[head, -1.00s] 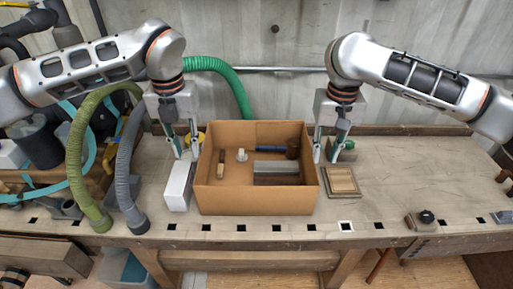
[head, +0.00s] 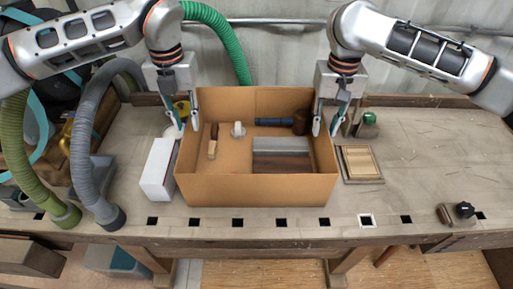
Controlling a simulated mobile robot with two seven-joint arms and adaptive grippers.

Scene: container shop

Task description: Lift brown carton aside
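The open brown carton (head: 256,190) stands on the workbench in the middle of the head view. Inside lie a wooden-handled tool (head: 213,140), a small white part (head: 238,130), a mallet with a blue handle (head: 274,122) and a grey and brown block (head: 281,155). My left gripper (head: 184,122) is open at the carton's left wall, its inner finger overlapping the wall's upper edge. My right gripper (head: 326,122) is open at the right wall, its inner finger showing over the carton's inside. I cannot tell whether the fingers touch the walls.
A white box (head: 157,168) stands close to the carton's left side. A framed wooden plate (head: 362,163) lies close to its right. A green-topped object (head: 369,120) is behind the plate. Hoses (head: 90,150) stand at the left. The bench further right is mostly clear.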

